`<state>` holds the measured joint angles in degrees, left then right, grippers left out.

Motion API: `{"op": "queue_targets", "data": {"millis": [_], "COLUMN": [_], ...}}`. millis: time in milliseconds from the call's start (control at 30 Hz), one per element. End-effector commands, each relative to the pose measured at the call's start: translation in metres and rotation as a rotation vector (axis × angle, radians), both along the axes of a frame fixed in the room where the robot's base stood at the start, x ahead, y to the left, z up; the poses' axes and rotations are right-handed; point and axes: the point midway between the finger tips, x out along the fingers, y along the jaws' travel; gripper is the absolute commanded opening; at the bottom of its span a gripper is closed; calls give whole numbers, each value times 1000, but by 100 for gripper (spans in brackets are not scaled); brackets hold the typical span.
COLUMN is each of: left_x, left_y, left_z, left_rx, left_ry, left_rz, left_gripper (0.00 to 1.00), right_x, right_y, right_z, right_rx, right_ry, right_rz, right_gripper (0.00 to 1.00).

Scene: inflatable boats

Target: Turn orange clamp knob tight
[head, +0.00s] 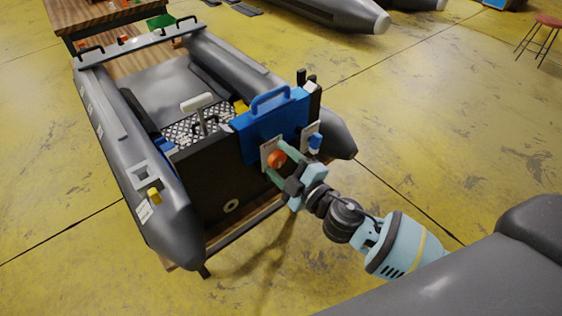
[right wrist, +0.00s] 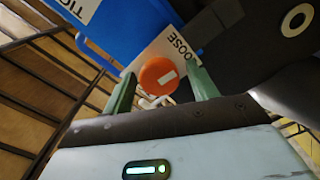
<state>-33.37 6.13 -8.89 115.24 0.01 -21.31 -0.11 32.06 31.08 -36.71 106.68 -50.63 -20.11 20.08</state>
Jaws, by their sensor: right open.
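The orange clamp knob (head: 277,158) sits on a pale plate (head: 267,150) at the lower part of the blue bracket on the boat's transom. In the right wrist view the orange knob (right wrist: 158,76) is round with a white mark on its face. The plate (right wrist: 178,48) there carries the word LOOSE. My right gripper (head: 277,161) is open, its two green fingers on either side of the knob. In the right wrist view the fingers (right wrist: 163,85) flank the knob; contact cannot be told. My left gripper is not in view.
The blue bracket (head: 272,122) with a handle stands on the dark transom (head: 212,185). A blue knob (head: 315,141) on another plate is just right of it. The grey boat (head: 95,110) rests on a wooden stand. Yellow floor (head: 420,120) is open to the right.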

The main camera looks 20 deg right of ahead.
Motion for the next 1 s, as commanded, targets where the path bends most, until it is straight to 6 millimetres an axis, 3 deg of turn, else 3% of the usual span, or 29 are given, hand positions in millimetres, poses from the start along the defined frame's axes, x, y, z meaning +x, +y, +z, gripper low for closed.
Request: {"op": "queue_targets", "data": {"millis": [167,633,1000], "left_x": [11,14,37], "left_y": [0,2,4], "left_z": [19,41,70], "left_rx": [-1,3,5], "left_ry": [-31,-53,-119], "left_rz": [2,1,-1], "left_gripper": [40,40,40], "right_x": [2,1,1], "right_y": [-2,0,0], "right_z": [8,6,7], "right_rx": [-309,-987,-1553], "right_ry": [-120,-362,-569], "right_rz": [-1,-3,-6], "right_gripper": [58,58,58]}}
